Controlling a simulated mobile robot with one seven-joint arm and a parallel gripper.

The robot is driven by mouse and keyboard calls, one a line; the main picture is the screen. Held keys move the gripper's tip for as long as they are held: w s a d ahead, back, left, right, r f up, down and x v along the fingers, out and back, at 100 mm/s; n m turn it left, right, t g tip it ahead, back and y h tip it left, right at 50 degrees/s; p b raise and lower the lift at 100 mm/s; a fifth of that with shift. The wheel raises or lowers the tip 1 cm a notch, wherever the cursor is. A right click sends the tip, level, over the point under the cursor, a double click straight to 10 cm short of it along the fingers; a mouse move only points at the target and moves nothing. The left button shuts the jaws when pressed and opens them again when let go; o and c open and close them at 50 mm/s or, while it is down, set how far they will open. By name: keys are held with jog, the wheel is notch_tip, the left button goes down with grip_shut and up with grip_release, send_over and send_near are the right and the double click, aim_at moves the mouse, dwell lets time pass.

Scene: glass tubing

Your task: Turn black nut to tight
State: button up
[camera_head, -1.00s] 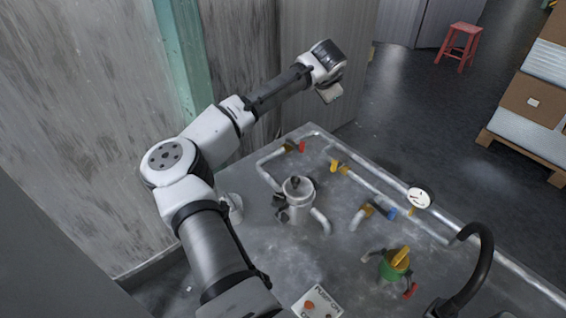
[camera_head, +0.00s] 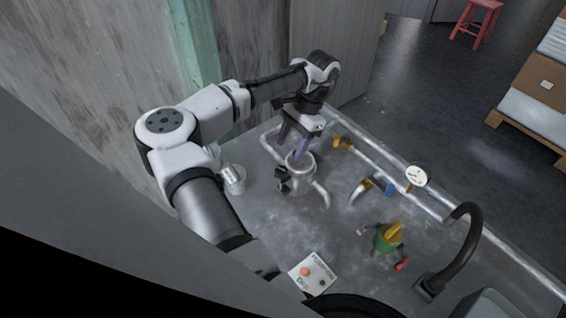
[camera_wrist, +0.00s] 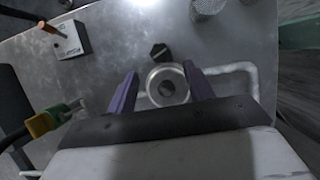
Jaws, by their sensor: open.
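My gripper (camera_head: 292,147) points down over a grey round fitting (camera_head: 300,186) on the metal table. Its two purple fingers are open, and nothing is held between them. In the wrist view, the gripper (camera_wrist: 161,76) has one finger on each side of the round fitting (camera_wrist: 152,96), which has a dark centre. Whether the fingers touch it, I cannot tell. A black nut-like piece (camera_wrist: 160,52) sits just beyond the fitting's rim. In the head view, black pieces (camera_head: 281,172) stick out from the fitting's left side.
A pipe with a white gauge (camera_head: 417,176) runs along the right. A green and yellow valve (camera_head: 389,237), a button box (camera_head: 313,273) and a black curved hose (camera_head: 467,240) stand nearer. Metal cups (camera_head: 233,178) stand left of the fitting.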

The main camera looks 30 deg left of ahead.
jog(key=p+x, duration=0.1)
jog(key=x, duration=0.6)
jog(key=shift+f, duration=0.25)
jog(key=c, duration=1)
jog(key=m+p, duration=0.2)
jog(key=shift+d+r+m+t+y, duration=0.2)
jog(key=shift+m+t+y, duration=0.1)
jog(key=shift+y, duration=0.1)
jog(key=shift+f+m+t+y+p, duration=0.15)
jog(key=shift+m+t+y+p, duration=0.2)
jog(key=shift+m, duration=0.65)
jog(key=o, duration=1)
jog(key=shift+a, duration=0.1)
